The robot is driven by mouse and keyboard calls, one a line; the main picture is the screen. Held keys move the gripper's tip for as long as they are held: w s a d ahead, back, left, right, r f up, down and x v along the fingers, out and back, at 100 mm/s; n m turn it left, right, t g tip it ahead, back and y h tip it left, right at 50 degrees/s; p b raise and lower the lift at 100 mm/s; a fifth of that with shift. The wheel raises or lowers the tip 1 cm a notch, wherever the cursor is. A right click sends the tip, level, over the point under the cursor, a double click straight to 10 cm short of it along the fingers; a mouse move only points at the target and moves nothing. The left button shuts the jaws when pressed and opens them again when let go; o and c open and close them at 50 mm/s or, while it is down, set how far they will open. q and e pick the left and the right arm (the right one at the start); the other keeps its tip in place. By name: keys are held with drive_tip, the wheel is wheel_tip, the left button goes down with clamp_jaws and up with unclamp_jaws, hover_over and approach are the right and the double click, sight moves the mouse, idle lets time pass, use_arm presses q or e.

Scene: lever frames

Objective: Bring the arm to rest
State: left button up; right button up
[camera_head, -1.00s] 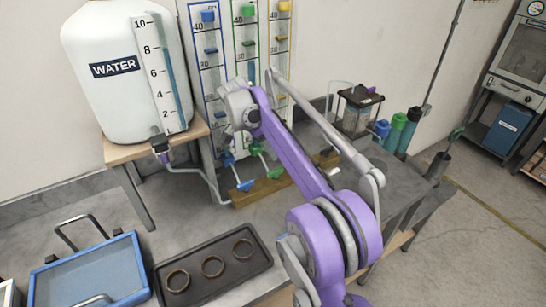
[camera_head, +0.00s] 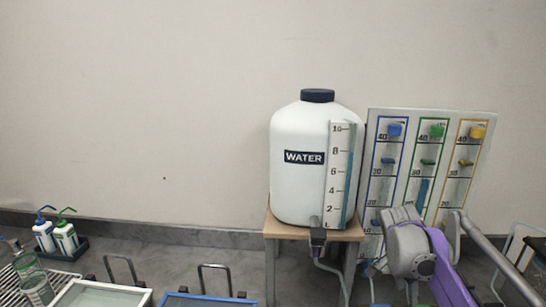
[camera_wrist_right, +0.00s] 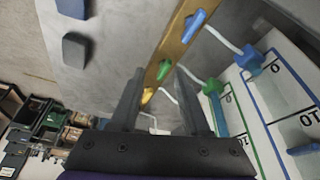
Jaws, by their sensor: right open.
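My right arm shows at the lower right of the head view, with a purple link and a grey wrist joint in front of the gauge panel (camera_head: 398,118). The right gripper (camera_wrist_right: 160,70) shows clearly in the wrist view as two dark fingers, spread apart with nothing between them. Beyond the fingers is a wooden strip (camera_wrist_right: 178,42) with a blue lever (camera_wrist_right: 195,18), a green lever (camera_wrist_right: 163,70) and a yellow lever (camera_wrist_right: 147,95). Whether the fingers touch any lever is hard to tell. My left gripper is in neither current view.
A white water tank (camera_head: 300,180) stands on a small wooden stand (camera_head: 285,233) left of the panel. Two trays, one white-framed (camera_head: 100,290) and one blue-framed (camera_head: 205,299), sit at the bottom edge. Bottles (camera_head: 65,238) stand in a caddy at far left.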

drive_tip(key=s+a+f+n+t+y, duration=0.1)
drive_tip(key=s+a+f+n, duration=0.3)
drive_tip(key=s, duration=0.3)
drive_tip(key=s+a+f+n+t+y, duration=0.1)
drive_tip(key=s+a+f+n+t, duration=0.1)
drive_tip(key=s+a+f+n, duration=0.2)
drive_tip(key=s+a+f+n+t+y, duration=0.1)
drive_tip(key=s+a+f+n, duration=0.4)
drive_tip(key=s, duration=0.7)
drive_tip(key=shift+a+f+n+t+y, duration=0.1)
drive_tip(key=shift+a+n+t+y, duration=0.25)
drive_tip(key=shift+a+n, duration=0.95)
drive_tip(key=shift+s+a+f, duration=0.2)
drive_tip(key=shift+a+f, duration=0.05)
drive_tip(key=shift+a, duration=0.2)
